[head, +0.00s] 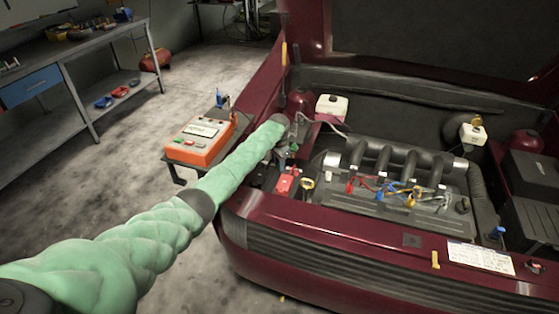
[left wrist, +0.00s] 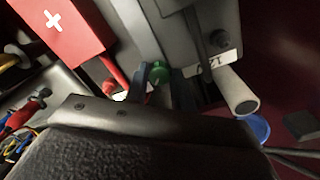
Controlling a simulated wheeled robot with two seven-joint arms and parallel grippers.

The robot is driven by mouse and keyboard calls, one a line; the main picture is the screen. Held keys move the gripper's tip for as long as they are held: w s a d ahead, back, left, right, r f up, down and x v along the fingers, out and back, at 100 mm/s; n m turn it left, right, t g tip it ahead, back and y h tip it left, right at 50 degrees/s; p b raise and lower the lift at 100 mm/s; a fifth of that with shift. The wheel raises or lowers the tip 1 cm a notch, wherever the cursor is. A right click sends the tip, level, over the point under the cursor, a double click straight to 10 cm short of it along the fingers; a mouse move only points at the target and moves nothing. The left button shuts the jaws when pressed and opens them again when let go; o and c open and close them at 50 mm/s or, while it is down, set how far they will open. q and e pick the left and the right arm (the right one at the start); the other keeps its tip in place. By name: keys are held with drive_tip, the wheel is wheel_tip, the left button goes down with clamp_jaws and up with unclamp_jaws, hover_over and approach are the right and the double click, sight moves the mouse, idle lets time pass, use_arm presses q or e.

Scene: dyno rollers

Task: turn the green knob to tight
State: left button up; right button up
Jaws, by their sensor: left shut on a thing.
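The green knob (left wrist: 158,71) shows in the left wrist view, low on a grey housing with a 12V label. My left gripper (left wrist: 160,85) is shut on it, with a dark finger on each side. In the head view my left arm reaches across the car's front fender, and the left gripper (head: 291,138) is at the left side of the engine bay. A small bit of green (head: 294,147) shows beside it there. The knob's marks and turn angle are too small to read. My right gripper is in neither view.
A red box with a white cross (left wrist: 65,28) is close by; a red cover (head: 286,181) shows in the head view. A grey cylinder (left wrist: 238,95) and blue cap (left wrist: 257,128) lie right of the fingers. An orange tester (head: 200,140) stands left of the car.

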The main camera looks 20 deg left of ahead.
use_arm(q)
drive_tip(key=n+p, duration=0.3)
drive_tip(key=n, duration=0.3)
drive_tip(key=shift+r, duration=0.2)
drive_tip(key=shift+n+p, duration=0.6)
drive_tip(key=shift+n, duration=0.4)
drive_tip(key=shift+f+n+p, duration=0.1)
drive_tip(key=shift+n+p, duration=0.35)
drive_tip(key=shift+n, duration=0.65)
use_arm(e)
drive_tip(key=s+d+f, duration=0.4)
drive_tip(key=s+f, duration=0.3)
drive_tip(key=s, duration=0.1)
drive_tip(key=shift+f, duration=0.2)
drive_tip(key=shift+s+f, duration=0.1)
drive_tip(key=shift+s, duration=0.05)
use_arm(q)
drive_tip(key=o, duration=1)
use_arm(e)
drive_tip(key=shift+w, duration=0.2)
